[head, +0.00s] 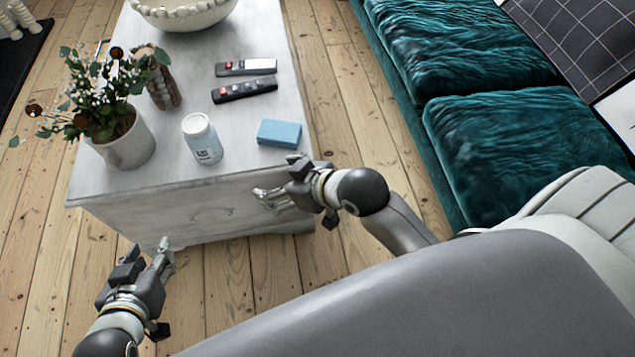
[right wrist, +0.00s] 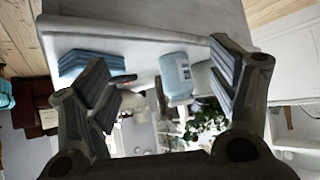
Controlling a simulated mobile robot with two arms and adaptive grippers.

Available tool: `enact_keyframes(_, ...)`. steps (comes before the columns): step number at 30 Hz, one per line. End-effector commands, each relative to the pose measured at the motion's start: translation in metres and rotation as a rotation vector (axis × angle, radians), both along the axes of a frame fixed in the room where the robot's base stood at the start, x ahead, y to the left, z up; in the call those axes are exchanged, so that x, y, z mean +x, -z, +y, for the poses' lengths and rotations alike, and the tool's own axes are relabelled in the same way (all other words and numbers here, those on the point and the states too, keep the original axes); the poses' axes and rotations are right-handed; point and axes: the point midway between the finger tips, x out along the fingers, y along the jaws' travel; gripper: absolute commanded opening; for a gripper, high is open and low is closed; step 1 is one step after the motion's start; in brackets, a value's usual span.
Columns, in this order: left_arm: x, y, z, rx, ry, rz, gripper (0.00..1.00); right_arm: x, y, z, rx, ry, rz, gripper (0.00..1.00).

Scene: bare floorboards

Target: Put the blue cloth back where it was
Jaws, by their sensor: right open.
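The blue cloth (head: 279,133) is a small, light-blue, block-shaped piece lying flat on the white table (head: 235,110), near its front right corner. My right gripper (head: 278,182) is open and empty in front of the table's front edge, just below and apart from the cloth. In the right wrist view the cloth (right wrist: 86,63) shows at the left, partly behind one finger of the open right gripper (right wrist: 160,68). My left gripper (head: 150,257) is open and empty, low over the floor in front of the table's left end.
A white and blue jar (head: 203,140) stands left of the cloth. Two remotes (head: 245,80) lie behind it. A potted plant (head: 128,142), a brown ornament (head: 163,85) and a white bowl (head: 185,14) are also on the table. A teal sofa (head: 500,140) borders the floor at right.

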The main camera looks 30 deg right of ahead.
Motion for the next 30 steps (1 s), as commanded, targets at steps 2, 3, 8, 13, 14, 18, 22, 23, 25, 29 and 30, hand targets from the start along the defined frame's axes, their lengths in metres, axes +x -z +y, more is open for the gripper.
enact_keyframes(2, 0.0, 0.0, 0.0, 0.0, 0.0, 0.0, 0.4, -0.016, -0.001, -0.016, 0.008, 0.09, -0.008, 0.8)
enact_keyframes(3, 0.0, 0.0, 0.0, 0.0, 0.0, 0.0, 0.4, -0.022, -0.002, -0.025, 0.003, 0.131, -0.013, 0.8)
enact_keyframes(8, 0.0, 0.0, 0.0, 0.0, 0.0, 0.0, 0.4, -0.039, -0.005, -0.051, -0.019, 0.238, -0.029, 0.8)
enact_keyframes(13, 0.0, 0.0, 0.0, -0.001, 0.001, 0.0, 0.4, -0.044, -0.006, -0.059, -0.029, 0.27, -0.035, 0.8)
enact_keyframes(14, 0.0, 0.0, 0.0, -0.001, 0.001, 0.0, 0.4, -0.044, -0.006, -0.059, -0.03, 0.271, -0.035, 0.8)
enact_keyframes(18, 0.0, 0.0, 0.0, -0.001, 0.001, 0.0, 0.4, -0.043, -0.006, -0.059, -0.03, 0.268, -0.034, 0.8)
enact_keyframes(22, 0.0, 0.0, 0.0, -0.001, 0.001, 0.0, 0.4, -0.043, -0.006, -0.059, -0.029, 0.268, -0.034, 0.8)
enact_keyframes(23, 0.0, 0.0, 0.0, -0.001, 0.001, 0.0, 0.4, -0.043, -0.006, -0.059, -0.03, 0.267, -0.034, 0.8)
enact_keyframes(25, 0.0, 0.0, -0.001, -0.001, 0.001, 0.0, 0.4, -0.043, -0.006, -0.059, -0.03, 0.267, -0.034, 0.8)
enact_keyframes(29, 0.0, 0.0, -0.001, -0.001, 0.001, 0.0, 0.36, -0.043, -0.006, -0.059, -0.03, 0.266, -0.033, 0.72)
enact_keyframes(30, 0.0, 0.0, -0.001, -0.001, 0.001, 0.0, 0.36, -0.043, -0.006, -0.058, -0.029, 0.266, -0.034, 0.67)
